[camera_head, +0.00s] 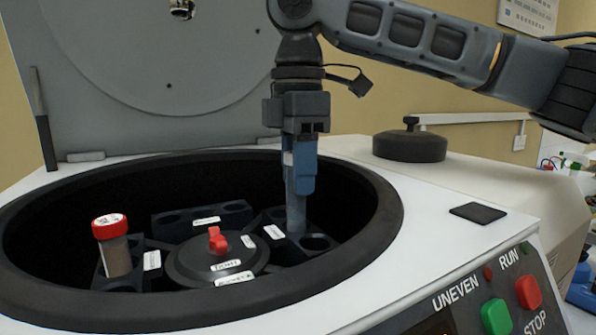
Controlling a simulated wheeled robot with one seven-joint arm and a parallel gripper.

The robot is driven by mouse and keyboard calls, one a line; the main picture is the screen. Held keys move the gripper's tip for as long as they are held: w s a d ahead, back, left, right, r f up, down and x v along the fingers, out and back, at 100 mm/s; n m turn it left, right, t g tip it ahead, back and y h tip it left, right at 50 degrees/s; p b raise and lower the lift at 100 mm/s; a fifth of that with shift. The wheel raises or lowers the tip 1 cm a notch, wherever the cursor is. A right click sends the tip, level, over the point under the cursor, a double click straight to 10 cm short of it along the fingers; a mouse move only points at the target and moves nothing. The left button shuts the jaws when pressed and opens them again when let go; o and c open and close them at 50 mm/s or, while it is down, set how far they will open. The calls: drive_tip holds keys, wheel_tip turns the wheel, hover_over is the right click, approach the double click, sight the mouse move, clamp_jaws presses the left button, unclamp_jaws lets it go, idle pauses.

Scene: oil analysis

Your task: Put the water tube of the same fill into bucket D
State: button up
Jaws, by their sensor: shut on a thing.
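My gripper (301,172) points straight down inside the open centrifuge bowl, over its right side. It is shut on a blue-grey tube, the water tube (296,214), which stands upright below the fingers. The tube's lower end is at the left hole of the right-hand bucket (273,217); I cannot tell how deep it sits. Its top is hidden by the fingers. A red-capped tube (117,256) with brownish contents stands in the left bucket (134,244). The back bucket (174,220) shows empty holes. The bucket labels are too small to read, so I cannot tell which is D.
The rotor hub (195,262) with a red knob (217,240) sits mid-bowl. The bowl rim (388,222) surrounds the buckets. The raised lid (130,60) stands behind. A black round cover (409,146) lies at the back right. Control buttons (496,316) are at the front right.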

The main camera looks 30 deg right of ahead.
sight(298, 199)
wheel_tip(298, 199, down, 2)
drive_tip(key=shift+f+b, duration=0.25)
drive_tip(key=shift+b, duration=0.85)
drive_tip(key=shift+f, duration=0.95)
drive_tip(key=o, duration=1.1)
drive_tip(key=shift+r, duration=3.95)
